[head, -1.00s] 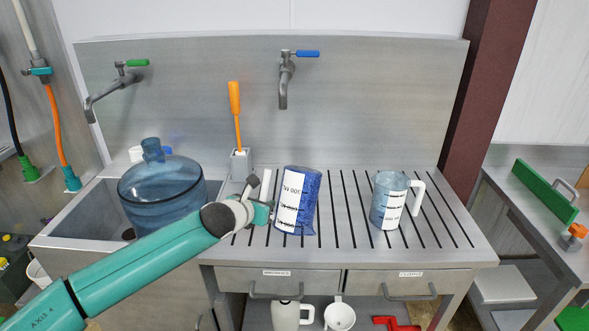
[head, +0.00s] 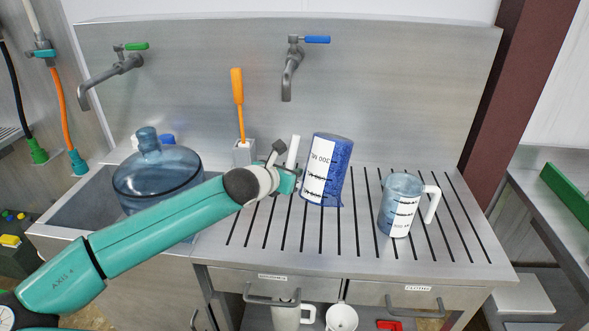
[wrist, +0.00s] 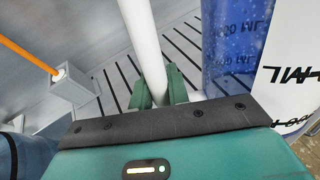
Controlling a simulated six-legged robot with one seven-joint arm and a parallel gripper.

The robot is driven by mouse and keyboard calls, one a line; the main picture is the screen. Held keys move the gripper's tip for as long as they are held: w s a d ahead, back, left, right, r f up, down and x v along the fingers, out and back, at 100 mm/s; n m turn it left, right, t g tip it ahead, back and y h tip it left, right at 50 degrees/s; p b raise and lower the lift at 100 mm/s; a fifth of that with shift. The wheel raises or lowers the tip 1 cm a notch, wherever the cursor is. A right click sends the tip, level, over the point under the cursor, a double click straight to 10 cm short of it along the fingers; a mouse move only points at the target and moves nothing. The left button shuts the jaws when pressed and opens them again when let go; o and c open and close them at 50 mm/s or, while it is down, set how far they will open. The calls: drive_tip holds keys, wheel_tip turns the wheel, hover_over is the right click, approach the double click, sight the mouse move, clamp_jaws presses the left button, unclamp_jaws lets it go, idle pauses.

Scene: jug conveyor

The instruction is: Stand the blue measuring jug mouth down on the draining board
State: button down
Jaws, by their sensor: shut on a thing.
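The blue measuring jug (head: 333,172) is inverted in the head view, with its base up, its spouted rim down and its printed label upside down. It is over the back middle of the slatted draining board (head: 270,240). I cannot tell whether its rim touches the board. My gripper (head: 289,180) is shut on its white handle (head: 294,152), left of the jug body. In the wrist view the handle (wrist: 146,50) runs between the green fingers (wrist: 160,88), and the jug's blue side (wrist: 229,50) is to the right.
A paler clear jug (head: 401,205) with a white handle stands mouth up on the board's right. A large blue bottle (head: 157,178) sits in the sink at left. A brush (head: 239,110) stands in a holder behind my gripper. Two taps overhang. The board's front is clear.

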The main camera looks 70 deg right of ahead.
drive_tip(key=shift+w, duration=0.1)
drive_tip(key=shift+a+f, duration=0.25)
drive_tip(key=shift+f, duration=0.25)
hover_over(290, 220)
drive_tip(key=shift+f, duration=5.3)
